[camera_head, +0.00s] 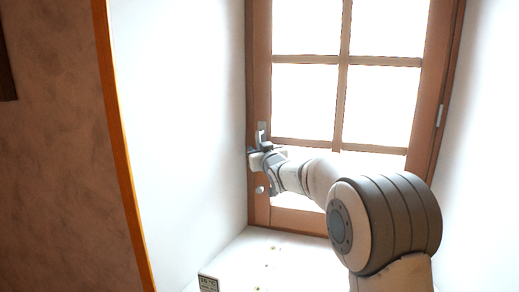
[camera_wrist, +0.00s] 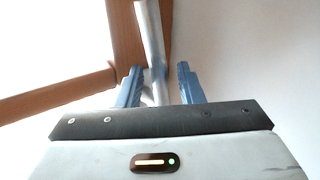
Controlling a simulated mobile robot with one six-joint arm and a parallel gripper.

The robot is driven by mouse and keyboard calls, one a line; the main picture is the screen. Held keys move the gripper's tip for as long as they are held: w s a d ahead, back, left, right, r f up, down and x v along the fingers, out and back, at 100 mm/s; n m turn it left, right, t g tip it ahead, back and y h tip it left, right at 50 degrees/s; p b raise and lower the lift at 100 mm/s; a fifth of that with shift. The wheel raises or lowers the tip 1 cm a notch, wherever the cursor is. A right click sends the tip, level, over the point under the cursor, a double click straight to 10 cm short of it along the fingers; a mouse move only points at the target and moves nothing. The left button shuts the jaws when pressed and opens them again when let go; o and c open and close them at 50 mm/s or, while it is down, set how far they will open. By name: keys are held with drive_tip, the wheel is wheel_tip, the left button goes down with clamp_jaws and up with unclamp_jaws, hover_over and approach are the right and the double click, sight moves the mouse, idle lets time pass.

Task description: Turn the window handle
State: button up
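The window handle is a silver-grey bar (camera_wrist: 152,38) on the brown wooden window frame. In the wrist view it runs from the top edge down between the two blue fingers of my gripper (camera_wrist: 160,70), closer to the left finger. The fingers stand apart, with a clear gap on the right finger's side. Whether the left finger touches the handle I cannot tell. In the head view the handle (camera_head: 262,130) shows upright just above my gripper (camera_head: 256,152) at the window's left side. The handle's lower part is partly hidden by the gripper.
The wooden window (camera_head: 342,100) has several bright panes and sits in a deep white recess. White side walls (camera_head: 180,110) flank it. A white round knob (camera_head: 259,189) is below my gripper. A small dark-and-light box (camera_head: 208,284) stands on the sill, with small yellowish bits nearby.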

clamp_jaws()
idle(0.4)
